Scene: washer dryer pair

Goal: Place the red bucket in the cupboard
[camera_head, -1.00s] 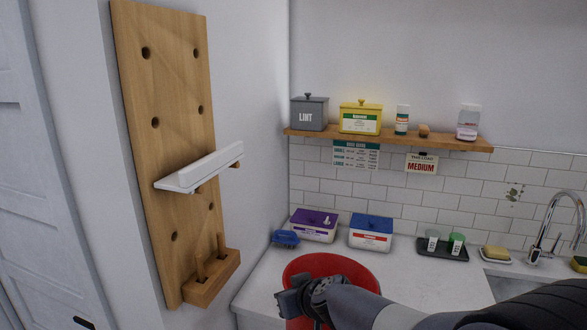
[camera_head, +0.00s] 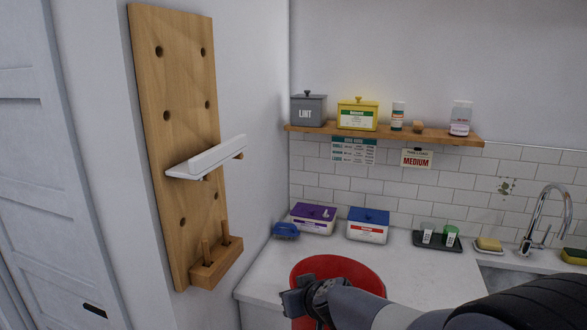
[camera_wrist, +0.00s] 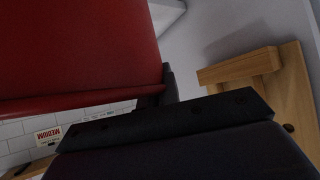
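The red bucket (camera_head: 345,268) is at the lower middle of the head view, in front of the counter. My gripper (camera_head: 297,300) is at its near side and appears shut on its rim or wall. In the wrist view the bucket's red wall (camera_wrist: 75,45) fills the upper left, with a dark finger of my gripper (camera_wrist: 165,95) against its edge. The exact grip and the bucket's lower part are hidden by my arm and the frame edge. No cupboard can be made out.
A white counter (camera_head: 265,280) holds a purple-lidded box (camera_head: 313,220), a blue-lidded box (camera_head: 368,228) and a dark tray (camera_head: 437,242). A wooden shelf (camera_head: 385,131) is above. A wooden pegboard (camera_head: 180,120) stands left, near a white door (camera_head: 40,170).

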